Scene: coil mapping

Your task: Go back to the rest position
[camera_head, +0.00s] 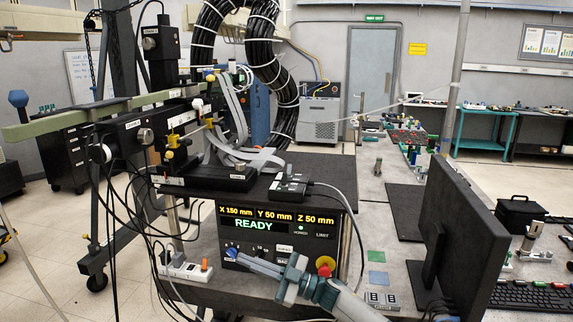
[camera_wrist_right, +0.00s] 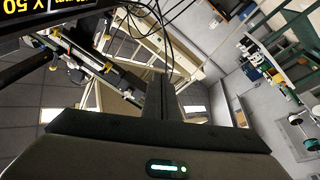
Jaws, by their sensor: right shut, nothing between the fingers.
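My right gripper (camera_head: 244,263) comes in from the bottom right and points left, in front of the lower part of the control box (camera_head: 262,214). Its fingers are together with nothing between them. In the right wrist view the dark fingers (camera_wrist_right: 160,95) rise from the gripper body with its green light. The box's display reads X 150 mm, Y 50 mm, Z 50 mm and READY. A blue knob (camera_head: 232,252) and a red button on yellow (camera_head: 325,265) sit on its front. I cannot tell whether the fingers touch the panel. My left gripper is not in view.
A black monitor (camera_head: 470,225) stands on the bench at right, with a keyboard (camera_head: 533,297) beside it. A power strip (camera_head: 187,270) lies left of the box. The positioning stage (camera_head: 165,140) and hanging cables fill the left side. Floor is clear farther back.

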